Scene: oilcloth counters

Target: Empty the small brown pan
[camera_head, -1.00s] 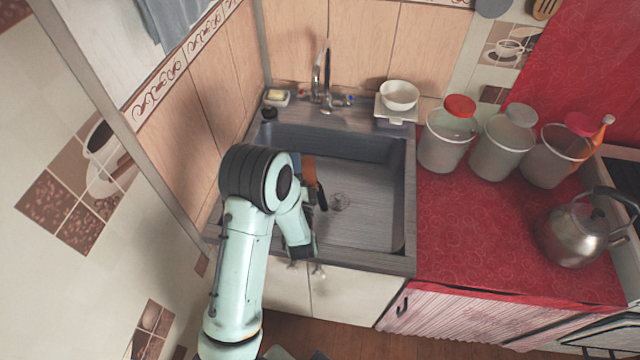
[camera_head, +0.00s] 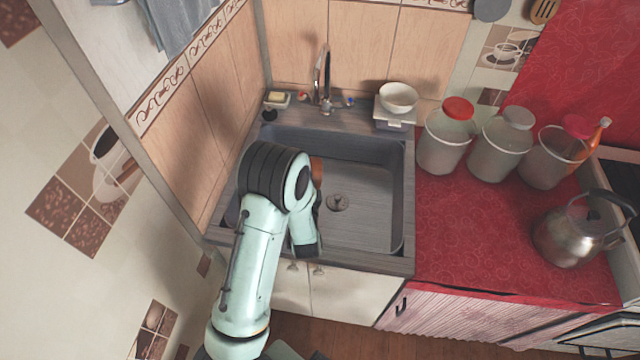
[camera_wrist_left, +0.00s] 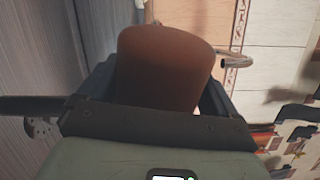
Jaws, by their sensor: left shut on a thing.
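The small brown pan (camera_wrist_left: 165,65) fills the upper middle of the left wrist view, between the dark jaws of my left gripper (camera_wrist_left: 160,95), which is shut on it. Only a smooth brown outer face shows; the inside of the pan and anything in it are hidden. In the head view, a sliver of the brown pan (camera_head: 316,168) shows behind my left arm, over the left part of the sink. The arm hides the left jaws there. My right gripper is in neither view.
The grey sink (camera_head: 370,205) has a bare floor with a drain, and a faucet (camera_head: 321,80) behind it. A white bowl (camera_head: 398,97) stands at its back right corner. Several lidded jars and a kettle (camera_head: 570,235) stand on the red counter (camera_head: 460,220) to the right.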

